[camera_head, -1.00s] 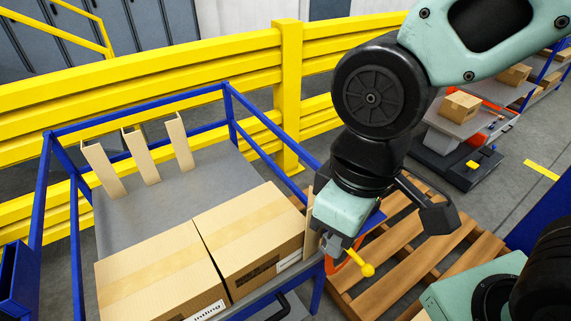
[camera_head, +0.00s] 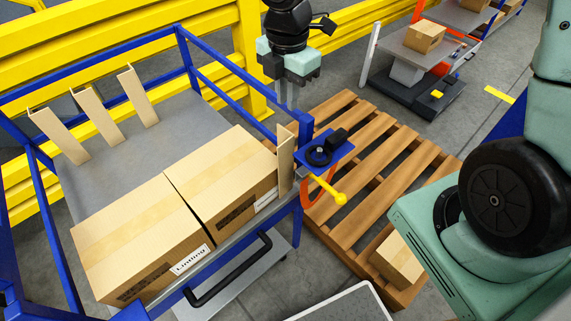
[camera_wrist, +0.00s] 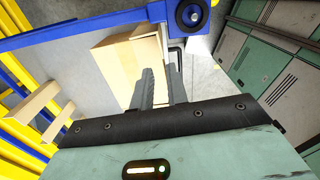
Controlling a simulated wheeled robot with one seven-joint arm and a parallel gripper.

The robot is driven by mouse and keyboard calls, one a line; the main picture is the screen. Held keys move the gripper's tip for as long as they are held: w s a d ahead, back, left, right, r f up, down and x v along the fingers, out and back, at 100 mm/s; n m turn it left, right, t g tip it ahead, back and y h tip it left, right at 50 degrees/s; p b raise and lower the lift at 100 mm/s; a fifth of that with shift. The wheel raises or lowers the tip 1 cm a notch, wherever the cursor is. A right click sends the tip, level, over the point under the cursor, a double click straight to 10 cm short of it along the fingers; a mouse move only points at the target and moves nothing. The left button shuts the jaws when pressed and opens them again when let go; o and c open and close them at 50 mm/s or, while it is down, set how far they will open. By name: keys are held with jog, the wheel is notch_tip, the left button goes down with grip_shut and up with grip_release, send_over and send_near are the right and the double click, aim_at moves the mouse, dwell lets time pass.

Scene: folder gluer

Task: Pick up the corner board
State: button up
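Three tan angled corner boards (camera_head: 61,136), (camera_head: 95,117), (camera_head: 138,97) lean in a row at the back of the cart. Another tan corner board (camera_head: 286,160) stands upright at the right end of the boxes, by the cart's front right corner. My gripper (camera_head: 287,97) points down above and slightly behind this upright board, apart from it in the head view. In the wrist view my gripper's (camera_wrist: 160,88) two fingers are apart, with nothing seen held between them. Two leaning corner boards (camera_wrist: 35,102), (camera_wrist: 58,123) show at the left there.
Two closed cartons (camera_head: 138,240), (camera_head: 225,185) lie on the blue-framed cart (camera_head: 190,60). A blue bracket with a black knob (camera_head: 320,155) and a yellow-tipped lever (camera_head: 340,198) juts out beside the upright board. A wooden pallet (camera_head: 375,150) lies right; a yellow barrier (camera_head: 110,45) stands behind.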

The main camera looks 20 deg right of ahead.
aim_at(287, 140)
notch_tip(287, 140, down, 10)
jog(key=shift+r+b, duration=0.15)
jog(key=shift+b, duration=0.2)
jog(key=shift+w+d+f, duration=0.1)
jog(key=shift+d+f, duration=0.05)
jog(key=shift+f, duration=2.45)
grip_shut()
